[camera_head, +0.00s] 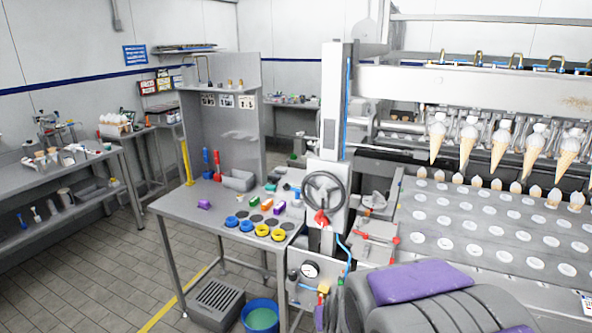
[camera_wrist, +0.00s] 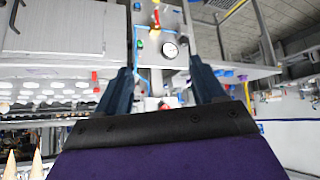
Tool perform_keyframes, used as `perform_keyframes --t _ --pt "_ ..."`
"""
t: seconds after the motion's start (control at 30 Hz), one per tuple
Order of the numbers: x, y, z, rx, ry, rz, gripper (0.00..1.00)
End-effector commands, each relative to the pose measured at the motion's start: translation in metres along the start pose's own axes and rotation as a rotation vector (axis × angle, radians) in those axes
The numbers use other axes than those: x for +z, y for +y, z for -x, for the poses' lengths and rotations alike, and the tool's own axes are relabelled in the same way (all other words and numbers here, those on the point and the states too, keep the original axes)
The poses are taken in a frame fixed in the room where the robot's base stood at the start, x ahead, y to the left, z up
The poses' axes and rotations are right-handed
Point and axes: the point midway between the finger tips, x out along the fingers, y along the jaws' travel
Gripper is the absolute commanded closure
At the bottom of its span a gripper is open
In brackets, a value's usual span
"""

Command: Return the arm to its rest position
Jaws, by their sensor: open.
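My gripper (camera_wrist: 163,78) shows in the wrist view, with its two dark blue fingers spread apart and nothing between them. The wrist picture is upside down. Beyond the fingers, apart from them, are the machine's control box with a round gauge (camera_wrist: 170,50) and the edge of a steel table. In the head view, a grey and purple part of my arm (camera_head: 420,283) lies low at the bottom right, in front of the machine. My fingertips cannot be made out in the head view.
The cone machine (camera_head: 470,84) fills the right, with a row of cones (camera_head: 499,150) hanging over a perforated conveyor (camera_head: 470,220). A steel table (camera_head: 185,215) holds blue and yellow rings and small parts. A grey crate (camera_head: 214,301) and blue bucket (camera_head: 262,318) stand below. Floor at left is clear.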

Motion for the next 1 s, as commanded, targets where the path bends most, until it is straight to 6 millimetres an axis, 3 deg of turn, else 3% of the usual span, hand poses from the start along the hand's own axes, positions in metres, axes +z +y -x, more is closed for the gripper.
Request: perform_keyframes --t 0.2,0.6,0.8,1.0 --pt "0.058 -0.003 0.074 -0.063 -0.248 -0.026 0.31" --pt "0.185 0.021 0.224 -0.060 -0.715 -0.059 0.31" --pt "0.218 0.024 0.264 -0.030 -0.835 -0.068 0.31" --pt "0.224 0.025 0.271 -0.023 -0.855 -0.070 0.31"
